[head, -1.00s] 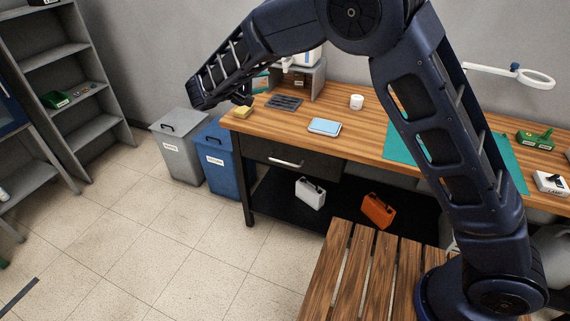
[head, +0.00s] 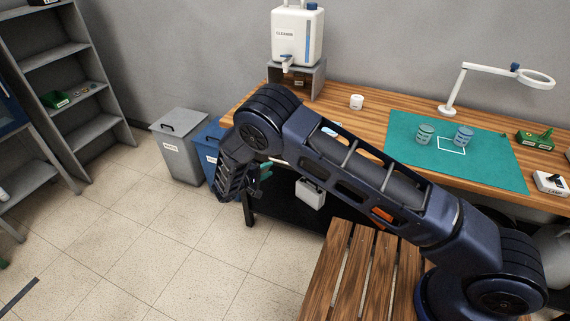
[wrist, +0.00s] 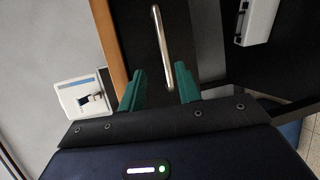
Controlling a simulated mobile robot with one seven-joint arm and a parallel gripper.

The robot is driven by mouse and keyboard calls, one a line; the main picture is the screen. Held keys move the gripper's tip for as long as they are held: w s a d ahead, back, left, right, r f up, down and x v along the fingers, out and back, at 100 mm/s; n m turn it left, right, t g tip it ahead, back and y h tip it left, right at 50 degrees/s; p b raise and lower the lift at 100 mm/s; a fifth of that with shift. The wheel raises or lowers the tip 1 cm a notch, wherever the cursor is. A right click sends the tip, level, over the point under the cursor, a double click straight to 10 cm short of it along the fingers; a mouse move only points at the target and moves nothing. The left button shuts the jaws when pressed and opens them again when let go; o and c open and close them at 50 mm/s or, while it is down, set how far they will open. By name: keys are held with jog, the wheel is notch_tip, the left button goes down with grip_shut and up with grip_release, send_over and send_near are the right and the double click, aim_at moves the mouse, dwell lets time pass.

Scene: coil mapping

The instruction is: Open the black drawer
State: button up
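The black drawer (wrist: 135,25) shows in the wrist view under the wooden table edge, with a long silver bar handle (wrist: 161,48) on its front. My gripper (wrist: 160,86) is open, with a green fingertip on each side of the handle's near end as seen in the picture. Clear gaps show between handle and fingertips; how far the handle lies beyond them I cannot tell. In the head view my gripper (head: 262,178) is low at the left part of the table front, and my arm hides most of the drawer and its handle.
A white case (head: 310,193) is under the table, also in the wrist view (wrist: 257,20). An orange case (head: 381,215) is partly hidden by my arm. Grey (head: 178,148) and blue (head: 205,145) bins stand left. A slatted wooden surface (head: 340,270) is in front.

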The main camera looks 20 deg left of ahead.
jog(key=x, duration=1.1)
jog(key=shift+f, duration=0.35)
jog(key=shift+s, duration=0.1)
grip_shut()
